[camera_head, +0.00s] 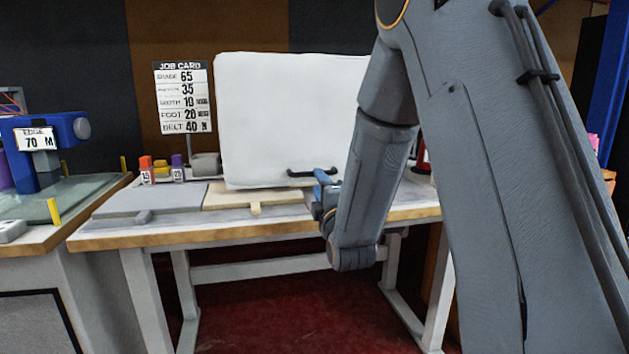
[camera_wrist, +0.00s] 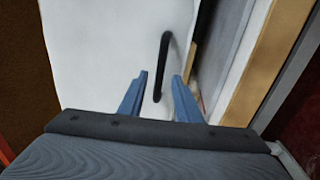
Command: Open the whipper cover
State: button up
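The whipper cover (camera_head: 290,115) is a large white panel standing on the table, and it fills much of the wrist view (camera_wrist: 100,50). A black bar handle (camera_head: 308,173) sits near its bottom edge; it also shows in the wrist view (camera_wrist: 164,50). My gripper (camera_head: 322,178) is at the handle's right end. In the wrist view my blue fingers (camera_wrist: 160,77) are apart, one on each side of the handle's near end. The handle shows between them with gaps, and I cannot tell the depth. What lies behind the cover is hidden.
Flat grey (camera_head: 150,200) and cream (camera_head: 250,195) plates lie along the table front (camera_head: 210,236). A job card (camera_head: 183,97) stands behind at the left. A blue machine (camera_head: 45,150) sits on the left bench. My arm blocks the right side.

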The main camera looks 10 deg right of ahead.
jog(key=shift+w+r+b, duration=0.1)
jog(key=shift+w+r, duration=0.1)
jog(key=shift+w, duration=0.8)
jog(key=shift+w+r+b, duration=0.15)
jog(key=shift+w, duration=0.85)
jog(key=shift+w+r+b, duration=0.1)
jog(key=shift+w+r, duration=0.1)
jog(key=shift+w, duration=0.8)
grip_shut()
